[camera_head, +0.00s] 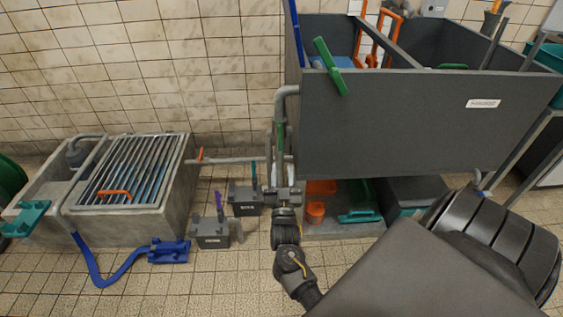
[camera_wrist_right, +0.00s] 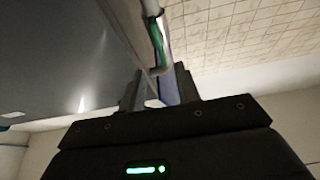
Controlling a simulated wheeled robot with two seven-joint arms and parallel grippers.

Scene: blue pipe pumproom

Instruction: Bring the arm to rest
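My right arm (camera_head: 291,265) reaches in from the lower right in the head view. Its right gripper (camera_head: 281,172) points away from me, just left of the grey tank's lower left edge and near the vertical grey pipe (camera_head: 280,108). In the right wrist view the two fingers of the right gripper (camera_wrist_right: 158,90) stand apart with a gap between them. I see nothing clearly held in the gap. The grey pipe with a green part (camera_wrist_right: 157,40) shows beyond the fingertips. My left gripper is not in view.
The large grey tank (camera_head: 390,125) stands close at the right. Small labelled grey boxes (camera_head: 211,232) sit on the floor left of the arm. A concrete basin with a metal grate (camera_head: 130,170) stands at the left. A blue hose (camera_head: 96,270) lies before it.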

